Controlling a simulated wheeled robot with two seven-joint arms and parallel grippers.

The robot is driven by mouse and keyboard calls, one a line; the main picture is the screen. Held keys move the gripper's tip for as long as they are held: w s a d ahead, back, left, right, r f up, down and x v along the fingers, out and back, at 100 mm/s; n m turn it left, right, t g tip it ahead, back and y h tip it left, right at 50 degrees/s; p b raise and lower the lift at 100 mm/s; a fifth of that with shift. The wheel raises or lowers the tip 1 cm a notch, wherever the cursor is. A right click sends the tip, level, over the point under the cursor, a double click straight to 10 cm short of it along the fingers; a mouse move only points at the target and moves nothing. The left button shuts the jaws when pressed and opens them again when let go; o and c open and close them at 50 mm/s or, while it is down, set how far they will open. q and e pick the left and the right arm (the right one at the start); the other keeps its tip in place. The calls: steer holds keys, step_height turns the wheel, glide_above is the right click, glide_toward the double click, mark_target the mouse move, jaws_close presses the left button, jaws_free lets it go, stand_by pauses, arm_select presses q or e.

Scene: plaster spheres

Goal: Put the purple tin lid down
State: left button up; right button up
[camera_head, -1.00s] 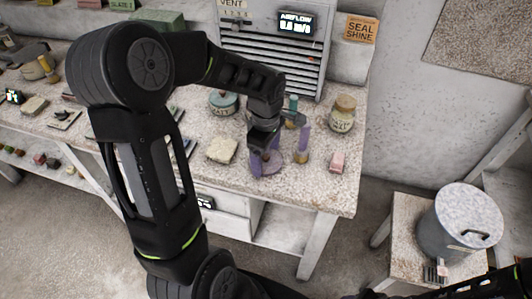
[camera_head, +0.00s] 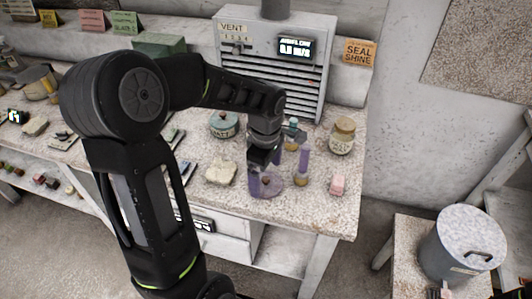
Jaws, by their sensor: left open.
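A purple bottle (camera_head: 304,162) stands close right of the lid. A pale stone slab (camera_head: 221,172) lies left, a pink block (camera_head: 338,185) right. A corked jar (camera_head: 342,136) and a teal-lidded pot (camera_head: 223,124) stand behind.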

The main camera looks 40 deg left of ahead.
mark_target(266, 179)
arm_select(q)
step_height(266, 179, up, 10)
stand_by(0.3)
steer(key=shift+r, duration=0.1)
stand_by(0.7)
